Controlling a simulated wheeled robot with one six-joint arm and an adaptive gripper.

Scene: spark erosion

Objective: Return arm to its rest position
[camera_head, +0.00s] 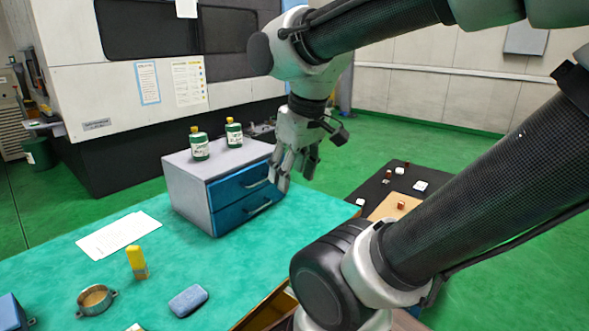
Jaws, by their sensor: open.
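My arm reaches in from the right and bends down at the wrist in the upper middle of the head view. My gripper (296,172) hangs with its fingers pointing down and is open, with nothing seen between the fingers. It appears in front of the right end of the drawer cabinet (186,196), overlapping its blue drawers (240,184) in the picture. I cannot tell the exact gap between the fingers and the cabinet. My forearm and elbow hide part of the right side and the lower middle.
Two green bottles with yellow caps (199,146) stand on the cabinet. A dark table (371,186) at right carries several small parts. A large machine stands behind.

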